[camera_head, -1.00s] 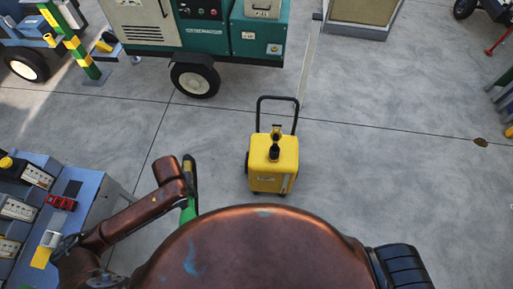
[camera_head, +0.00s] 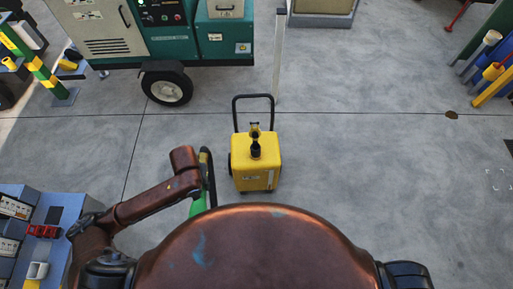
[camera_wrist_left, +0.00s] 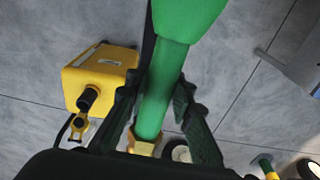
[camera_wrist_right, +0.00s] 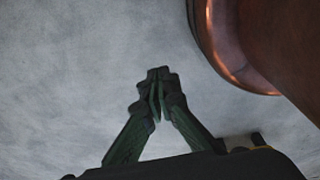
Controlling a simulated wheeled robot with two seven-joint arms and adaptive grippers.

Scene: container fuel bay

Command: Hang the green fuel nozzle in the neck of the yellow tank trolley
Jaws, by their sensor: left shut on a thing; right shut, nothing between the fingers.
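The yellow tank trolley (camera_head: 256,172) stands upright on the floor ahead of me, with a dark neck (camera_head: 255,147) on top and a black handle behind it. It also shows in the left wrist view (camera_wrist_left: 92,70), its neck (camera_wrist_left: 88,98) towards the gripper. My left gripper (camera_wrist_left: 155,95) is shut on the green fuel nozzle (camera_wrist_left: 160,75). In the head view the nozzle (camera_head: 198,205) is partly hidden by my arm and body, left of the trolley and apart from it. My right gripper (camera_wrist_right: 157,82) is shut and empty over bare floor.
A green and white generator unit (camera_head: 160,45) on wheels stands at the back left. A blue-grey bench (camera_head: 20,245) is at the left front. Coloured posts (camera_head: 490,80) stand at the far right. The floor right of the trolley is clear.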

